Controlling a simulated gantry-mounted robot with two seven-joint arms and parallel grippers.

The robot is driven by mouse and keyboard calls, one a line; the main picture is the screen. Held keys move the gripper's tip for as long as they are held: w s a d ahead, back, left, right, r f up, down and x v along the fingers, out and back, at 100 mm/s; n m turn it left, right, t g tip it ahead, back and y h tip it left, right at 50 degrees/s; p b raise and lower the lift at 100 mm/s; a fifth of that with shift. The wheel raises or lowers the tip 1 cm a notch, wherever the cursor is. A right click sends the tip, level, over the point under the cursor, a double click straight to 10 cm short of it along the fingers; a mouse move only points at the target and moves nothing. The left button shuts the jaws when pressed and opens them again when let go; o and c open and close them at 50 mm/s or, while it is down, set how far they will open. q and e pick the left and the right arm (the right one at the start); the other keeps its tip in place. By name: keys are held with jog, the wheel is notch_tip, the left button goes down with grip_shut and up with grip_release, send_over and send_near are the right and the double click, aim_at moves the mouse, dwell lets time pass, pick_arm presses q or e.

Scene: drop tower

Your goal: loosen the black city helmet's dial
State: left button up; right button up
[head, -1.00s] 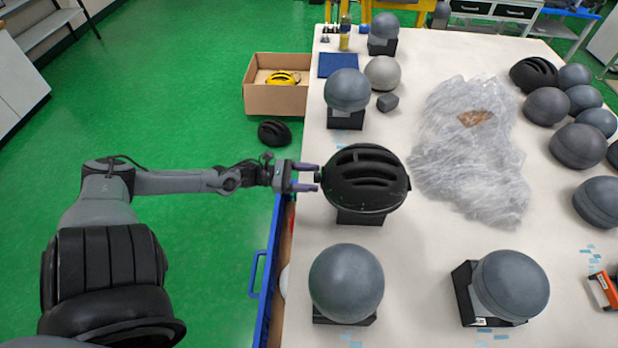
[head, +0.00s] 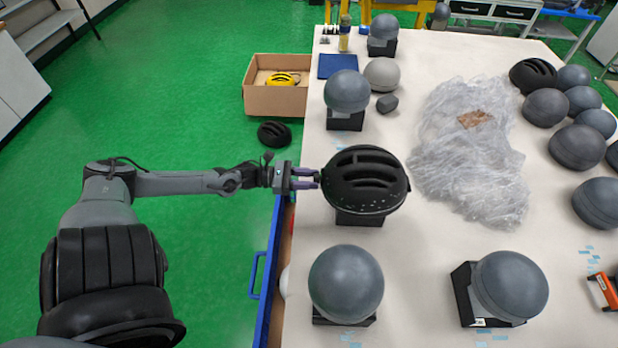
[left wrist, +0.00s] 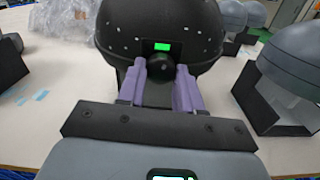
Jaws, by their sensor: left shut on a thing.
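The black city helmet (head: 365,184) sits on a headform with a black block stand, near the table's left side. In the left wrist view the helmet (left wrist: 130,30) fills the top middle, with a small green patch (left wrist: 162,46) on its back. The dark round dial (left wrist: 160,66) is just below that patch. My left gripper (head: 318,179) reaches in from the left at the helmet's back. Its purple fingers (left wrist: 161,72) stand on either side of the dial, shut on it. The fingertips partly hide the dial's sides. My right gripper is not in view.
Grey headforms stand close by, one in front (head: 346,282) and one behind (head: 347,90). Crumpled plastic wrap (head: 470,165) lies to the right. A cardboard box (head: 275,97) with a yellow helmet stands on the floor at the table's left. A blue drawer (head: 266,275) juts out on that side.

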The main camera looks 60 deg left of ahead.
pick_arm(q)
jog(key=shift+r+m+p, duration=0.15)
jog(key=shift+m+p, duration=2.9)
jog(key=shift+m, duration=5.4)
jog(key=shift+r+m+p, duration=0.1)
jog(key=shift+m+p, duration=2.9)
jog(key=shift+m, duration=5.45)
jog(key=o, duration=1.1)
jog(key=shift+c, duration=0.2)
